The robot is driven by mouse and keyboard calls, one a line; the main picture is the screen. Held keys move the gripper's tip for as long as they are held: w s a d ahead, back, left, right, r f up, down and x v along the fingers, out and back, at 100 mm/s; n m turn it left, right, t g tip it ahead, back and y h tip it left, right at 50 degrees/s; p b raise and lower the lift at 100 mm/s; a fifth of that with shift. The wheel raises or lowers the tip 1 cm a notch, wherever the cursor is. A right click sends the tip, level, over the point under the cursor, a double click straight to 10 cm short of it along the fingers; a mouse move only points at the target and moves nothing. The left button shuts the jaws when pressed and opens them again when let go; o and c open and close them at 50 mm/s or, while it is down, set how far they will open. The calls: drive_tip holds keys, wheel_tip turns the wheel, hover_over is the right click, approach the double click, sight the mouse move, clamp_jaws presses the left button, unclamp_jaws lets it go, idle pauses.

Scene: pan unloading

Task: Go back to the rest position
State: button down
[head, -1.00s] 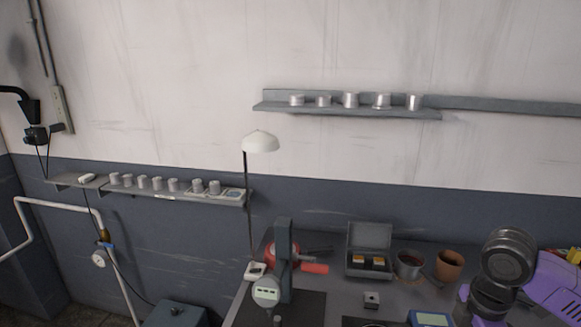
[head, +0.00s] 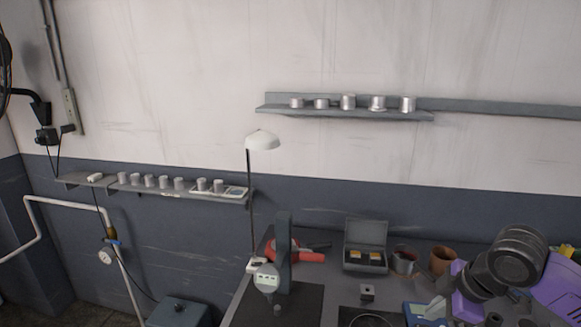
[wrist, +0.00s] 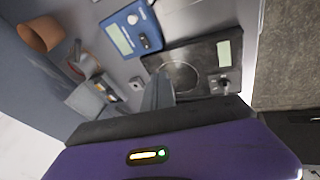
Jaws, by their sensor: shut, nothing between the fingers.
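My gripper (wrist: 157,92) shows in the wrist view as narrow grey fingers held together, with nothing between them. They are above the bench, in front of a black device (wrist: 205,52) with a round pan outline (wrist: 182,76), a small display and a knob. In the head view my purple and black arm is at the lower right, and the grey fingers near the bottom edge are small and partly hard to make out. The black device (head: 352,312) is cut off by the bottom edge there.
A lamp (head: 262,140) and gauge stand (head: 284,250) are further left. Wall shelves hold several metal cylinders.

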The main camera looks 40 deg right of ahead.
drive_tip(key=w+a+r+m+t, duration=0.1)
drive_tip(key=w+a+r+t, duration=0.1)
drive_tip(key=w+r+t, duration=0.45)
drive_tip(key=w+a+r+m+t, duration=0.1)
drive_tip(key=w+a+r+t, duration=0.2)
drive_tip(key=w+r, duration=0.65)
drive_tip(key=w+a+r+m+t+h+b, duration=0.1)
drive_tip(key=a+r+m+t+h, duration=0.1)
drive_tip(key=a+r+m+t, duration=0.3)
drive_tip(key=w+a+r+m+t+h, duration=0.1)
drive_tip(key=r+t, duration=0.2)
drive_tip(key=r, duration=0.3)
drive_tip(key=s+a+f+g+y+b, duration=0.1)
drive_tip(key=s+a+f+g, duration=0.1)
drive_tip(key=s+a+f, duration=0.5)
drive_tip(key=s+a+f+n+g+y+b, duration=0.1)
drive_tip(key=s+a+f+g, duration=0.2)
drive_tip(key=s+a+f, duration=0.5)
drive_tip(key=s+a+f+g+y, duration=0.2)
drive_tip(key=s+a+f, duration=0.6)
drive_tip(key=s+f, duration=0.9)
drive_tip(key=shift+s+a+f+n+b, duration=0.2)
drive_tip(key=shift+s+n+b, duration=0.05)
drive_tip(key=shift+n+b, duration=0.15)
